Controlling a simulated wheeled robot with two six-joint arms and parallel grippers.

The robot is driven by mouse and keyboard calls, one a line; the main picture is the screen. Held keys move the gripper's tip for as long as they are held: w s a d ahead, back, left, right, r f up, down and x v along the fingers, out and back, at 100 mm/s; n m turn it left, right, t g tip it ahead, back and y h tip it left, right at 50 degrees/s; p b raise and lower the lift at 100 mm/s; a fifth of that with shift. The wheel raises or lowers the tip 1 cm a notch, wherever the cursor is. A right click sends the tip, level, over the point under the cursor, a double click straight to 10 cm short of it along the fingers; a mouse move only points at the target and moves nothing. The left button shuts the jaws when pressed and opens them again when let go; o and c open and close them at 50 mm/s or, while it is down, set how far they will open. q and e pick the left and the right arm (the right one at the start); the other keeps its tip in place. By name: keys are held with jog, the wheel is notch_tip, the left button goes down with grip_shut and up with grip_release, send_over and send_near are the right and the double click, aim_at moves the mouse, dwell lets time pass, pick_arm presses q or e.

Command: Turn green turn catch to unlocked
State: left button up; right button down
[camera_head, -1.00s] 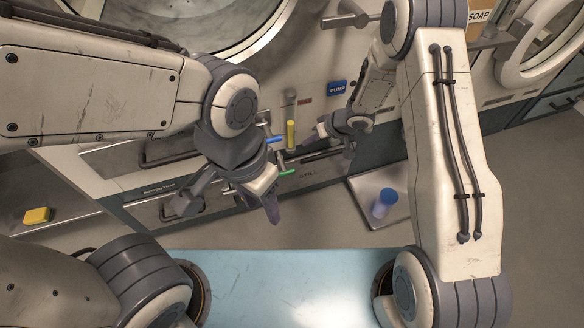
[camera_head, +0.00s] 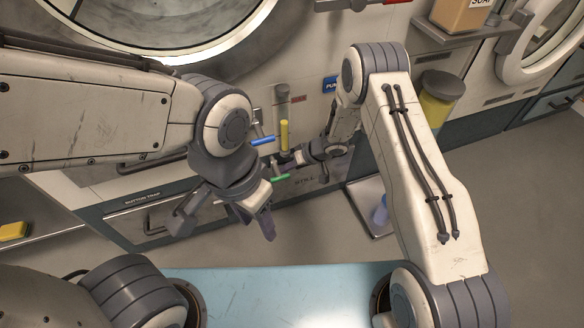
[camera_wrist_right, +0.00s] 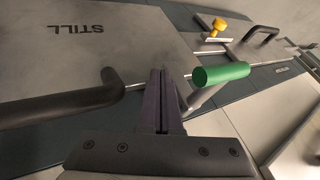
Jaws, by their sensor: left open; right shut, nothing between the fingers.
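The green turn catch (camera_head: 281,178) is a green cylindrical grip on the front of the machine, near the STILL label. It shows large in the right wrist view (camera_wrist_right: 222,74), lying across the picture on a thin metal rod. My right gripper (camera_wrist_right: 166,98) is shut and empty. Its fingertips appear just left of the green grip in the wrist view; I cannot tell whether they touch. In the head view my right gripper (camera_head: 290,158) is just above the green grip. My left gripper (camera_head: 266,222) is open, below and left of the catch, apart from it.
A blue handle (camera_head: 262,141) and an upright yellow handle (camera_head: 285,135) sit just above the catch. A dark bar handle (camera_wrist_right: 65,102) lies left of my right fingers. A yellow canister (camera_head: 437,103) stands at the right. Floor is clear at lower right.

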dwell(0.4)
jog(key=shift+a+f+y+p, duration=0.1)
jog(key=shift+y+p, duration=0.2)
jog(key=shift+p, duration=0.05)
jog(key=shift+a+f, duration=0.1)
jog(key=shift+s+a+f+m+g+y+p, duration=0.15)
jog(key=shift+a+f+y+p, duration=0.1)
jog(key=shift+a+y+p, duration=0.25)
jog(key=shift+s+a+f+m+g+y+p, duration=0.2)
jog(key=shift+y+p, duration=0.1)
jog(key=shift+y, duration=0.3)
jog(key=shift+f, duration=0.1)
dwell(0.4)
